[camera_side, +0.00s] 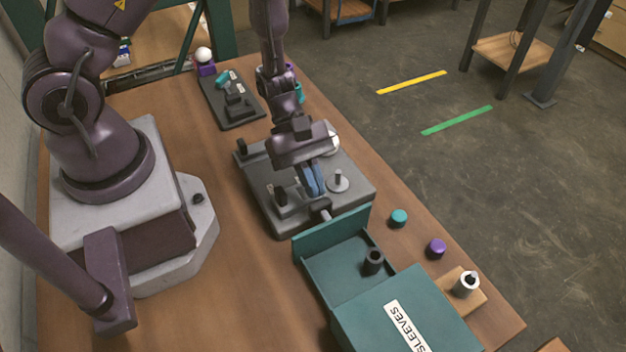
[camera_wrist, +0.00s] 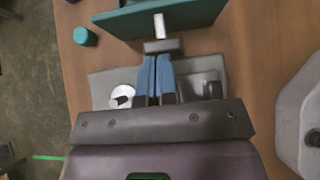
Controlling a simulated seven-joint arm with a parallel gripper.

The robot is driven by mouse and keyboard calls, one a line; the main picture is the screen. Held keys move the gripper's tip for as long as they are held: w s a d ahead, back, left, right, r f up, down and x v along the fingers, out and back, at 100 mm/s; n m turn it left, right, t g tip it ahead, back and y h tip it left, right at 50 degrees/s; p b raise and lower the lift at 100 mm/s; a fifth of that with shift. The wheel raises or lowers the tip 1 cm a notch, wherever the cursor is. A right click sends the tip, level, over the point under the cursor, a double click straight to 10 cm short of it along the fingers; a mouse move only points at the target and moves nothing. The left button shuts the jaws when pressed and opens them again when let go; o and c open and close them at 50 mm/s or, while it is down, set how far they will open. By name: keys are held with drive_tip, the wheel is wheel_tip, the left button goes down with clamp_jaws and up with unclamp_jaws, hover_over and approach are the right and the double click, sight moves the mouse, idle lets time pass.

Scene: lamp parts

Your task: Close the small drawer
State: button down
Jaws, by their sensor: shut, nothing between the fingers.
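The small teal drawer (camera_side: 318,270) is pulled out of its teal housing (camera_side: 400,315), labelled SLEEVES. A dark hollow sleeve (camera_side: 373,262) stands inside it. The drawer's front panel (camera_side: 352,231) faces my gripper and also shows at the top of the wrist view (camera_wrist: 190,18). Its handle has a pale stem (camera_wrist: 160,25) and a dark end block (camera_wrist: 162,46). My gripper (camera_side: 317,192) is shut and empty, its blue fingers together. The fingertips (camera_wrist: 156,58) are right at the handle's end block; I cannot tell whether they touch it.
A grey fixture plate (camera_side: 350,190) with pegs lies beneath my gripper. A teal cap (camera_side: 398,218), a purple cap (camera_side: 436,248) and a wooden block (camera_side: 487,300) with a pale metal part are right of the drawer. A dark tray (camera_side: 232,100) lies farther back. The table's left front is clear.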

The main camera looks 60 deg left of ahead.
drive_tip(key=d, duration=1.2)
drive_tip(key=shift+d, duration=0.15)
